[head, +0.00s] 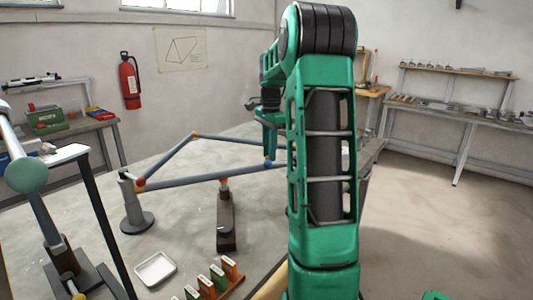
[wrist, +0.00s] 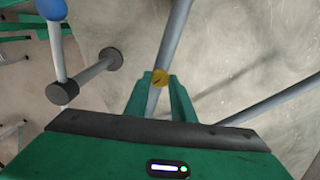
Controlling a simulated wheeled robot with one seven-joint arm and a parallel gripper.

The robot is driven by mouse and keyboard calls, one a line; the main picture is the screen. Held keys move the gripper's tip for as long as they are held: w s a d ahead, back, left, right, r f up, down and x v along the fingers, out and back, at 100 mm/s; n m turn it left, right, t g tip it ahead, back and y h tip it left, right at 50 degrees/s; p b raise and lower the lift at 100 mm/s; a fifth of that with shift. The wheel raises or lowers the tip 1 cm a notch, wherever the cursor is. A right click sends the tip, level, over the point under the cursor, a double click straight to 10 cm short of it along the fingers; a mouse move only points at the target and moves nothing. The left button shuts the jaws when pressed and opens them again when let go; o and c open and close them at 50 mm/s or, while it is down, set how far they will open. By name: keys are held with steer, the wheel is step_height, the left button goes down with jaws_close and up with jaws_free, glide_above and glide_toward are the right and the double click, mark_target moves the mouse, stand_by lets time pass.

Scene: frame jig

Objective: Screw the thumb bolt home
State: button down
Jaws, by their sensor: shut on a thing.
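A round gold-yellow head with a dark line across it, seemingly the thumb bolt (wrist: 160,78), sits between the fingertips of my gripper (wrist: 161,80) in the wrist view. The green fingers are shut on it. A grey tube (wrist: 174,40) runs behind it; how far the bolt is screwed in is hidden. In the head view my gripper (head: 268,143) is low over the far right of the frame, close to a blue joint (head: 267,163). The bolt itself cannot be made out there. The tube frame (head: 205,179) also has a yellow joint (head: 194,134) and a red joint (head: 140,185).
A round-footed stand (head: 137,221) holds the frame's left corner. A dark clamp post (head: 226,220), a white tray (head: 155,269) and a rack of coloured blocks (head: 218,279) stand in front. In the wrist view a blue ball (wrist: 52,9) and dark-ended tubes lie left of the fingers.

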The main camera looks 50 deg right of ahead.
steer(key=shift+w+a+r+m, duration=0.15)
steer(key=shift+w+m, duration=0.1)
steer(key=shift+m, duration=0.75)
steer(key=c, duration=1.5)
jaws_free()
steer(key=shift+s, duration=0.1)
step_height(320, 180, up, 11)
steer(key=shift+f, duration=0.2)
